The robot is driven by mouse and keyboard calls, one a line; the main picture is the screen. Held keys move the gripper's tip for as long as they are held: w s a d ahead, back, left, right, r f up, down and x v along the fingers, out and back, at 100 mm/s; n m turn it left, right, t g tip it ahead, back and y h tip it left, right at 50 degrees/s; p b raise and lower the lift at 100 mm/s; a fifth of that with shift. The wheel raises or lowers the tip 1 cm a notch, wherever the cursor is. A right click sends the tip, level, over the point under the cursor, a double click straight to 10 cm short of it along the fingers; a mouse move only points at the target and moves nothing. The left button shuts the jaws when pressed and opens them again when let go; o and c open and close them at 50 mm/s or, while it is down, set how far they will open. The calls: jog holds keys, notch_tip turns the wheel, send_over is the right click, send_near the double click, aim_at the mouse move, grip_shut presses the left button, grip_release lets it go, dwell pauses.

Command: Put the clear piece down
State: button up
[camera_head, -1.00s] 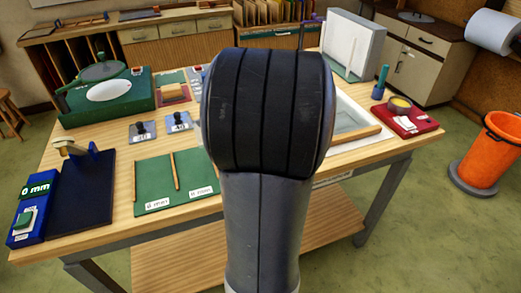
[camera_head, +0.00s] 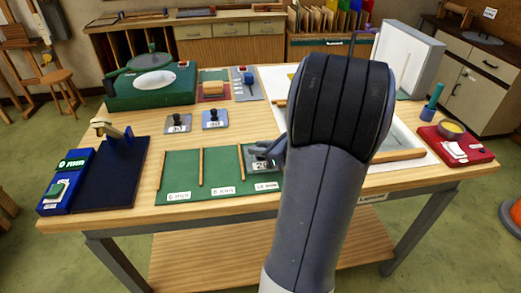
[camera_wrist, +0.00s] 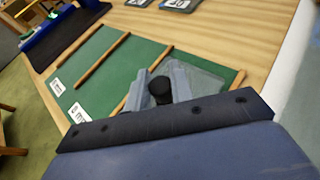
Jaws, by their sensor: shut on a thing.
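My gripper (camera_wrist: 160,88) is shut on the black knob (camera_wrist: 160,90) of the clear piece, a see-through greyish plate (camera_wrist: 208,84). The plate is over the right-hand part of the green board (camera_wrist: 88,85), between wooden strips; I cannot tell if it touches the board. In the head view the clear piece (camera_head: 258,163) shows partly, with a "20" label, beside my gripper (camera_head: 280,150) and arm. The green board (camera_head: 212,165) has several wooden strips and white size labels along its front edge. My arm hides its right end in the head view.
Two grey plates with black knobs (camera_head: 178,123) (camera_head: 214,118) stand behind the board. A dark blue board with a blue gauge (camera_head: 66,180) is at left. A white tray with a wooden edge (camera_head: 400,155) and a red box (camera_head: 455,145) are at right.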

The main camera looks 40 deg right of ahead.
jog(key=shift+f, duration=0.15)
jog(key=o, duration=0.4)
jog(key=shift+f, duration=0.15)
jog(key=o, duration=0.4)
jog(key=shift+o, duration=0.2)
jog(key=shift+r, duration=0.35)
jog(key=v, duration=1.2)
jog(key=shift+s+f, duration=0.1)
jog(key=shift+f, duration=0.05)
